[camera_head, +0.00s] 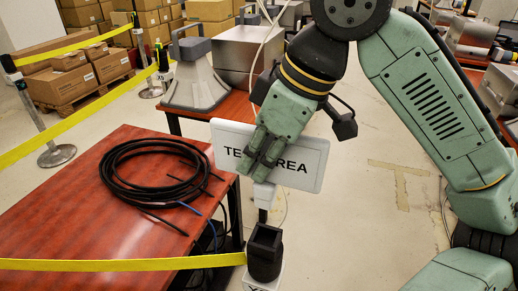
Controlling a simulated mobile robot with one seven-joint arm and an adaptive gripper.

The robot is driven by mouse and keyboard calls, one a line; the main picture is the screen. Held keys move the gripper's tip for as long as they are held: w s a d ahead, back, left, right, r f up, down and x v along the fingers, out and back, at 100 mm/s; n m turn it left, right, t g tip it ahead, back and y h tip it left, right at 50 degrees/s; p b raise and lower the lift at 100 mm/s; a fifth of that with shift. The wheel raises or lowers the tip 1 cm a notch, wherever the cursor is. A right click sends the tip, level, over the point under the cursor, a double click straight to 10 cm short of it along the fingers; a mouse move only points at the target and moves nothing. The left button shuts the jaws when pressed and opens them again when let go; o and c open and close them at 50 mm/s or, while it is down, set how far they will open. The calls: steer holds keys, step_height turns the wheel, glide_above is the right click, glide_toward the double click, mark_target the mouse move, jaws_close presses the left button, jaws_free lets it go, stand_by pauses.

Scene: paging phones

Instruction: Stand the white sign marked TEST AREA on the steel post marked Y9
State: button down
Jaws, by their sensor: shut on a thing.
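The white sign (311,165) with black letters reading TEST AREA, partly covered, is upright and tilts slightly down to the right. My gripper (262,160) is shut on it at its middle, fingers across the lettering. A short pale stem with a dark lower end (263,213) hangs below the sign. Beneath it is the black square head (265,255) of a post, with a white label (262,284) cut off by the bottom edge; only the tops of its characters show. The stem's end appears just above the head's opening; I cannot tell whether they touch.
A yellow belt (120,265) runs left from the post head. A red-brown table (70,190) with a coiled black cable (150,170) stands left. Grey horn-shaped equipment (195,85) is behind. Another belt post (45,130) stands far left. Floor at right (400,215) is clear.

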step_height(320, 180, down, 5)
steer(key=b, duration=0.4)
steer(key=shift+f, duration=0.1)
step_height(320, 180, down, 6)
steer(key=b, duration=0.3)
steer(key=shift+d, duration=0.1)
steer(key=shift+p, duration=0.5)
stand_by(1.0)
steer(key=shift+f+b, duration=0.45)
steer(key=shift+f, duration=0.1)
stand_by(0.4)
steer(key=c, duration=1.9)
jaws_free()
steer(key=shift+r, duration=0.1)
